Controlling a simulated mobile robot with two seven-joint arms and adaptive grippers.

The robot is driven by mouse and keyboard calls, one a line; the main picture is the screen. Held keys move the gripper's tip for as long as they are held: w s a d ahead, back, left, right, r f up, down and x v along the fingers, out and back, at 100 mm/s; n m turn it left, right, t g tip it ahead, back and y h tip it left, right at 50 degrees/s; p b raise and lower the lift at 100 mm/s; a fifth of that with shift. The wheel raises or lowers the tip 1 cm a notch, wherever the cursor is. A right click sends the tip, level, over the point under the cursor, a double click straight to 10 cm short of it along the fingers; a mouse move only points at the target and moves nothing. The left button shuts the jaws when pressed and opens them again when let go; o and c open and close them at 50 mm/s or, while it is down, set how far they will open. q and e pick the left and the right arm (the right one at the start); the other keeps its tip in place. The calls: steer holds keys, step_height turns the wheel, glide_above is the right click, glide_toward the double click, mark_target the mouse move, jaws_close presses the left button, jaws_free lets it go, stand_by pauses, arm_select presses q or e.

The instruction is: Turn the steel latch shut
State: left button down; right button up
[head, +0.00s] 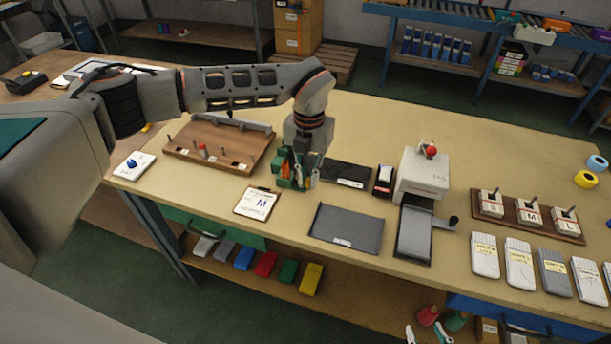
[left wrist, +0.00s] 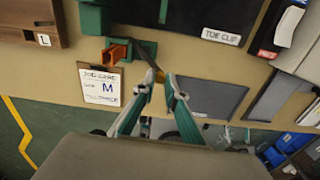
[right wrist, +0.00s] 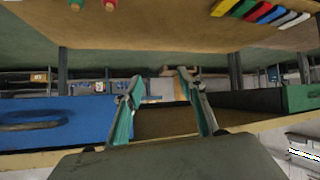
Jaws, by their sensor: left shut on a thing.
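A small green fixture (head: 282,166) with an orange-red block stands on the table behind the job card. It also shows in the left wrist view (left wrist: 118,50), with the orange-red block at its left end. My left gripper (head: 300,180) points down over its right side. In the left wrist view its fingertips (left wrist: 160,76) are close together, shut on a small part at the fixture's right end, which I take for the steel latch. The fingers mostly hide it, so its angle cannot be told. My right gripper (right wrist: 160,85) is open and empty in the right wrist view.
A clipboard job card marked M (head: 257,203) lies in front of the fixture. A wooden peg board (head: 218,146) is behind left, a dark tray (head: 347,228) front right, and a white press (head: 420,174) further right. Bare tabletop lies between them.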

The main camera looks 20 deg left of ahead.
arm_select(q)
steer(key=n, duration=0.1)
steer(key=w+n, duration=0.1)
steer(key=n, duration=0.1)
steer(key=shift+d+n, duration=0.3)
steer(key=shift+d, duration=0.1)
steer(key=shift+w+d+n, duration=0.1)
steer(key=shift+w+n, duration=0.3)
steer(key=shift+n, duration=0.7)
steer(key=shift+w+d+n, duration=0.1)
steer(key=shift+w+n, duration=0.3)
steer(key=shift+n, duration=0.7)
steer(key=c, duration=2)
jaws_free()
steer(key=shift+c, duration=0.2)
step_height(320, 180, up, 12)
